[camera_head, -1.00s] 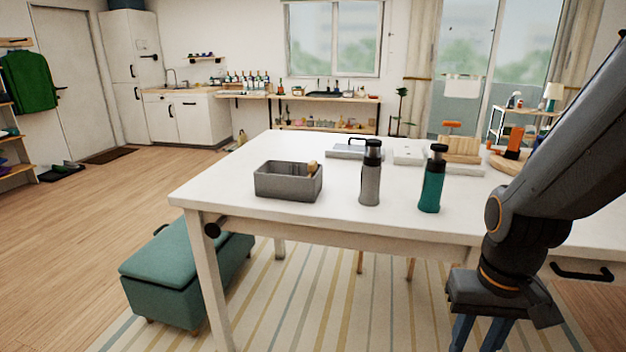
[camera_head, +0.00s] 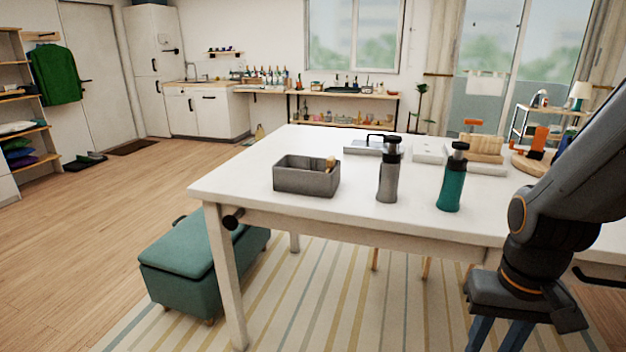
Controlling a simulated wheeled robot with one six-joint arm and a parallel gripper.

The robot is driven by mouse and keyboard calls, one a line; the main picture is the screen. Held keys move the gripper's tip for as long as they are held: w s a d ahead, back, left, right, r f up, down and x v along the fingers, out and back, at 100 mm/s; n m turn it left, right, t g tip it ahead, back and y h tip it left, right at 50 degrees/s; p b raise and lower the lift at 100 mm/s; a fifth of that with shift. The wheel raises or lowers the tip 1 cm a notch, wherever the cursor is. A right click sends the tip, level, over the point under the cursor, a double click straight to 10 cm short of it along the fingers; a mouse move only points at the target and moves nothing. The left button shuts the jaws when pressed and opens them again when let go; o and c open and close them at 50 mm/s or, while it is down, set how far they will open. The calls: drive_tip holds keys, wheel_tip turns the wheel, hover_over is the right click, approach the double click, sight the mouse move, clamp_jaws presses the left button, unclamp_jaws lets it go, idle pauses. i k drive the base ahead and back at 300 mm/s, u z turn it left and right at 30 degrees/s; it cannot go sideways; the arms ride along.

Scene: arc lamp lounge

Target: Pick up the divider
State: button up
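I cannot pick out a divider for certain in this view. A grey open box (camera_head: 306,180) stands on the white table (camera_head: 262,218) near its left end, with a small wooden-coloured piece (camera_head: 331,163) showing at its back right. Most of the inside of the box is hidden by its front wall. My gripper (camera_head: 495,340) hangs at the lower right, in front of the table's near edge and well away from the box. Its blue fingers are apart with nothing seen between them; their tips are cut off by the picture's bottom edge.
A grey bottle (camera_head: 387,180) and a teal bottle (camera_head: 452,185) stand right of the box. Behind them are a flat grey tray (camera_head: 366,150) and a wooden block (camera_head: 482,146). A teal bench (camera_head: 190,262) stands by the table's left leg.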

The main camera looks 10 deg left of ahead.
sight(331, 162)
drive_tip(key=u, duration=2.1)
drive_tip(key=i, duration=2.3)
drive_tip(key=z, duration=3.35)
